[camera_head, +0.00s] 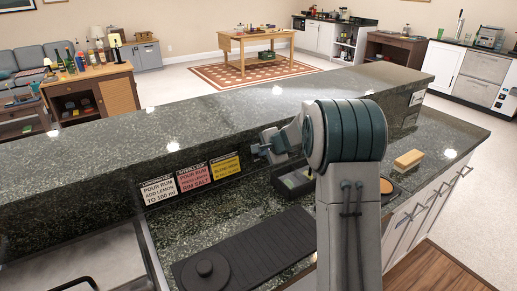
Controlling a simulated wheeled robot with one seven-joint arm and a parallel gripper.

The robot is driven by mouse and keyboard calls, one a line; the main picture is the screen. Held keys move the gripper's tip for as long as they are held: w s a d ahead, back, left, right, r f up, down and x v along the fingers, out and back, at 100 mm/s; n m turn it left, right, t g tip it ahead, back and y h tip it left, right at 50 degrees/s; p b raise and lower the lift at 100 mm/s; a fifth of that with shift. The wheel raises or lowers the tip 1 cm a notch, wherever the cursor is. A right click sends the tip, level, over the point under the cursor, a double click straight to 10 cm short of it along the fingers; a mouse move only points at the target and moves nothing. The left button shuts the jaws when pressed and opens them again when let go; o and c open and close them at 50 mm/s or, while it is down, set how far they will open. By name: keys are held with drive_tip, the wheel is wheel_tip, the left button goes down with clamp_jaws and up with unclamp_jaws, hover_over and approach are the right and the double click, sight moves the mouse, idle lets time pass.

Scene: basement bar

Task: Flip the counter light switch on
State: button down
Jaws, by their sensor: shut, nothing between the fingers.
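My arm rises from the bottom centre over the counter. The small end piece left of its big dark joint appears to be my gripper (258,150); it is shut and empty, close to the front face of the raised granite ledge (218,118). I cannot make out a light switch for certain. A small white plate (418,98) is on the ledge's face near its right end; it is too small to tell whether it is a switch or a label. My arm hides part of the ledge's face and counter.
White, pink and yellow recipe cards (195,179) stand along the ledge's face. A black ribbed mat (245,250), a dark tray (295,182) and a tan block (408,160) are on the lower counter. A sink (75,255) is at left.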

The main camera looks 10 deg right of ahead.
drive_tip(key=shift+w+r+p, duration=0.1)
drive_tip(key=shift+r+p, duration=0.4)
drive_tip(key=shift+r, duration=0.35)
drive_tip(key=b+v, duration=0.2)
drive_tip(key=v, duration=1.1)
drive_tip(key=shift+r, duration=0.15)
drive_tip(key=shift+a, duration=0.1)
